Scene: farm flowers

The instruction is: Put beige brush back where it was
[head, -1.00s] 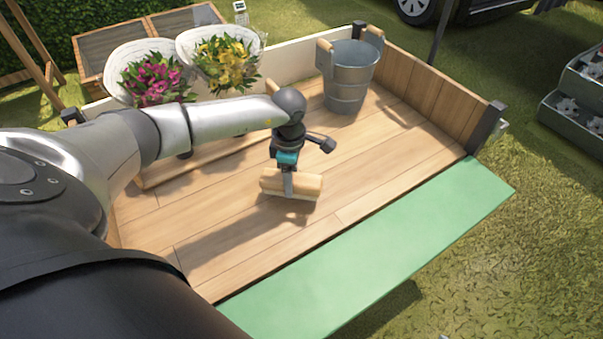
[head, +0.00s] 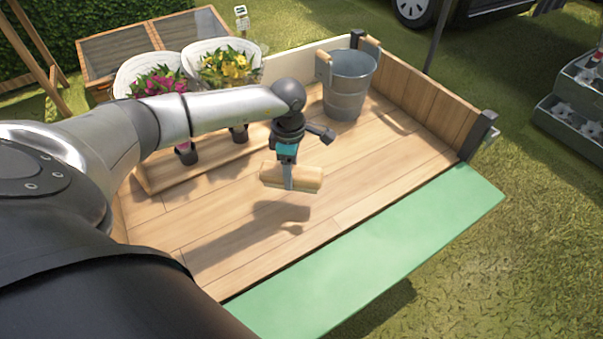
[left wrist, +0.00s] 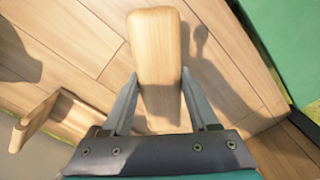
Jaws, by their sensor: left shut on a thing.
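The beige brush (head: 305,178) has a pale wooden block body and is held above the wooden cart bed (head: 345,190), with its shadow on the planks below. My left gripper (head: 288,184) is shut on the brush, one finger on each side of it. In the left wrist view the brush (left wrist: 156,45) sits lengthwise between the fingers of my left gripper (left wrist: 159,78), its far end sticking out past the tips. Its underside is hidden there. My right gripper is not in view.
A metal bucket (head: 347,88) with wooden handles stands at the back of the bed. Two flower bouquets in white wraps (head: 150,75) (head: 222,58) stand at the back left. A green panel (head: 390,255) lies along the front edge. The bed's right side is clear.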

